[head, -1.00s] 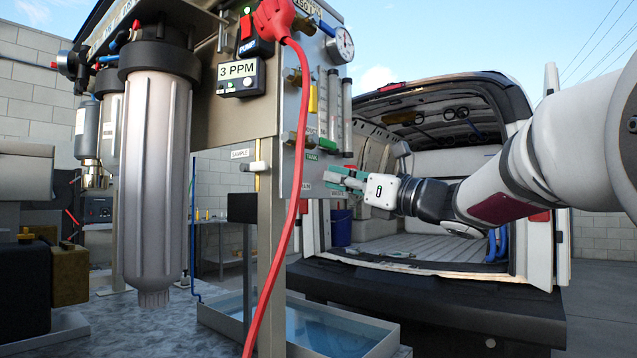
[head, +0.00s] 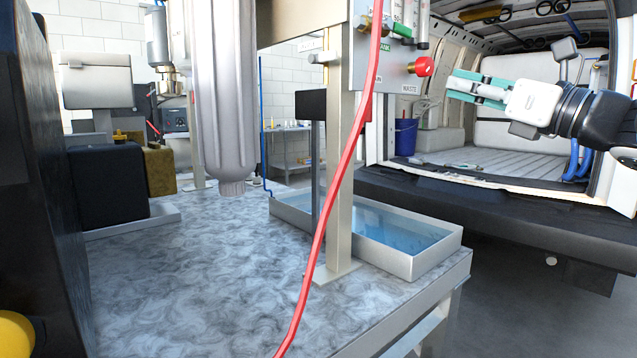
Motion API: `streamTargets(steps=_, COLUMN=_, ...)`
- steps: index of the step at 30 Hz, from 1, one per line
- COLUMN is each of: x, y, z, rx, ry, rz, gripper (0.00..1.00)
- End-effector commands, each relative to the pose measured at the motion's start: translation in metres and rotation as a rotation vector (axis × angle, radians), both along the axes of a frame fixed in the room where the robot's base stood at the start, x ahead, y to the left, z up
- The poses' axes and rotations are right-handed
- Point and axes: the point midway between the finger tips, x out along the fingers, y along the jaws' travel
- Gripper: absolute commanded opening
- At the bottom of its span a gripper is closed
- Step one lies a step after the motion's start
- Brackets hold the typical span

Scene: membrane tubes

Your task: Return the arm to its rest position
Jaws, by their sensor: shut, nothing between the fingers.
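My gripper (head: 462,88) is at the upper right of the head view, in front of the open van. Its teal fingers are shut with nothing between them and point left toward the panel (head: 388,62). A gap separates the fingertips from the red knob (head: 424,66) above the WASTE label on that panel. My wrist and a dark arm joint show behind the gripper, and the rest of my arm is out of the picture to the right.
A red cable (head: 340,185) hangs in front of the panel's metal post. A tray of water (head: 440,262) stands on the mottled bench (head: 200,270), below the panel. A large filter housing (head: 222,110) hangs at left centre. The van (head: 480,205) stands behind my gripper.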

Motion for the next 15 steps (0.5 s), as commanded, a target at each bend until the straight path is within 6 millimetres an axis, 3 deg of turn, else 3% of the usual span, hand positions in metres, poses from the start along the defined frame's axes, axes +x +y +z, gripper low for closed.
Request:
streamTargets(steps=4, x=0.009, y=-0.01, z=0.004, rx=0.203, ry=0.106, rz=-0.116, gripper=0.0)
streamTargets(steps=8, x=0.013, y=-0.029, z=-0.004, rx=0.495, ry=0.242, rz=-0.255, gripper=0.0)
streamTargets(steps=11, x=0.009, y=-0.043, z=-0.02, rx=0.739, ry=0.344, rz=-0.357, gripper=0.0)
streamTargets(steps=15, x=-0.008, y=-0.058, z=-0.057, rx=1.095, ry=0.483, rz=-0.494, gripper=0.0)
